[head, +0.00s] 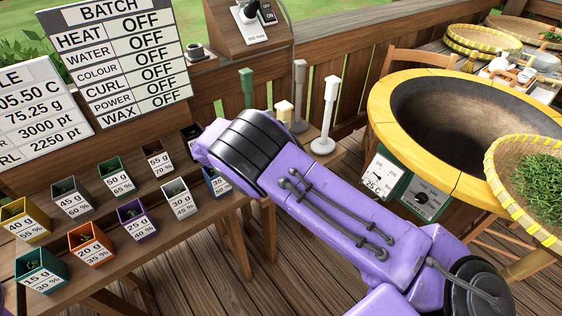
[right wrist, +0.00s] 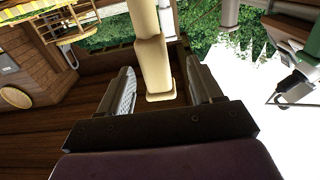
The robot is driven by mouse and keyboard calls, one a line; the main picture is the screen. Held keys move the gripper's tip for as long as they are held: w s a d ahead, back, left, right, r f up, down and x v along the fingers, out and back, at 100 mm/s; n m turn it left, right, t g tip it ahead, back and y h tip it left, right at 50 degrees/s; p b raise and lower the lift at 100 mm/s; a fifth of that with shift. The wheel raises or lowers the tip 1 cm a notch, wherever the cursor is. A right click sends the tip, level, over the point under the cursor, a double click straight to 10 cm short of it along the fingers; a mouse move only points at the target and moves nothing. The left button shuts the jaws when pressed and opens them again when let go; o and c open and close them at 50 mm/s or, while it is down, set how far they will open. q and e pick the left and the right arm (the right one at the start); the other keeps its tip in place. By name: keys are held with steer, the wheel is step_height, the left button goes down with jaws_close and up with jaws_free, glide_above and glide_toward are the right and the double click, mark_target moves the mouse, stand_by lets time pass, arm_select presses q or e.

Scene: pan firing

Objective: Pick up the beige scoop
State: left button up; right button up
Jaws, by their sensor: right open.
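The beige scoop (head: 284,112) stands upright among other scoops in the head view, its lower part hidden behind my right arm. In the right wrist view the beige scoop (right wrist: 152,62) lies between the two fingers of my right gripper (right wrist: 160,68). Gaps show on both sides of it, and the fingers are open. In the head view the fingers are hidden by my purple right arm. My left gripper is not in view.
A green scoop (head: 246,88), a grey scoop (head: 299,92) and a white scoop (head: 327,112) stand close by. Labelled boxes, such as an orange one (head: 91,247), fill the shelves at left. A yellow-rimmed pan (head: 400,155) and a basket (head: 500,190) are at right.

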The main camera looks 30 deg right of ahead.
mark_target(288, 114)
steer(key=d, duration=0.1)
steer(key=d+p, duration=0.1)
steer(key=d, duration=0.1)
steer(key=d+r+p, duration=0.1)
steer(key=shift+s+d, duration=0.25)
steer(key=shift+d, duration=0.1)
steer(key=shift+d+f, duration=0.2)
steer(key=shift+d, duration=0.2)
steer(key=shift+w+a, duration=0.1)
steer(key=c, duration=0.3)
jaws_close()
